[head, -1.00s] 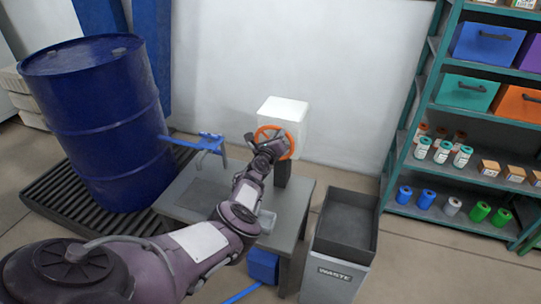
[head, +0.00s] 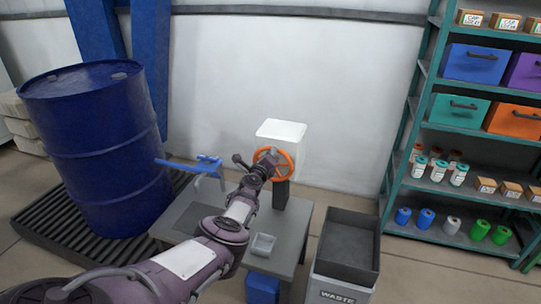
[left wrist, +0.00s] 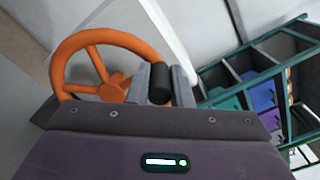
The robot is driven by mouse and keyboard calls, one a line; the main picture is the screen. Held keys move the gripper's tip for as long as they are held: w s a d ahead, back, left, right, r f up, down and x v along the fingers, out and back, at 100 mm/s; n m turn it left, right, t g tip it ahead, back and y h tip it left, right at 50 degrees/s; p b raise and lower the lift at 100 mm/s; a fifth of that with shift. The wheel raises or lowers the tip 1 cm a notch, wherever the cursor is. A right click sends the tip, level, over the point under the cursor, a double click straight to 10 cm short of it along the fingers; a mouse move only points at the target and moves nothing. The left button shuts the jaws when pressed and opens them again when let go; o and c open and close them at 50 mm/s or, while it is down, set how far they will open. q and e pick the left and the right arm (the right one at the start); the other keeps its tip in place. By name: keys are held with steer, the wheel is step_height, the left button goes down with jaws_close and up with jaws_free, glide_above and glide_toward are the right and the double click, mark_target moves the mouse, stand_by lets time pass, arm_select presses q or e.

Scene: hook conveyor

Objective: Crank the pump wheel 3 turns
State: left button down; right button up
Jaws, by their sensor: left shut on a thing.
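The orange pump wheel (head: 290,162) stands upright on the front of a white-topped housing (head: 281,129), which sits on a dark post on a grey table. My left gripper (head: 268,162) reaches the wheel from the front and hides part of it. In the left wrist view, the wheel (left wrist: 100,38) shows its spokes and hub at left. The black crank knob (left wrist: 160,83) sits between the grey fingers of my left gripper (left wrist: 161,88), which is shut on it. My right gripper is in neither view.
A blue drum (head: 100,150) stands on a slatted pallet at left. A blue clamp-like fixture (head: 200,165) and a small grey tray (head: 263,244) are on the table (head: 178,212). A waste bin (head: 345,248) and a stocked shelf (head: 405,150) stand at right.

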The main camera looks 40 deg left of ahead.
arm_select(q)
steer(key=c, duration=1.3)
jaws_free()
steer(key=shift+a, duration=0.1)
steer(key=shift+s, duration=0.1)
steer(key=shift+s+r+p, duration=0.1)
steer(key=shift+s+p, duration=0.05)
steer(key=shift+p, duration=0.3)
steer(key=p+v, duration=0.4)
steer(key=v, duration=0.3)
steer(key=shift+s+p, duration=0.2)
steer(key=shift+p, duration=0.1)
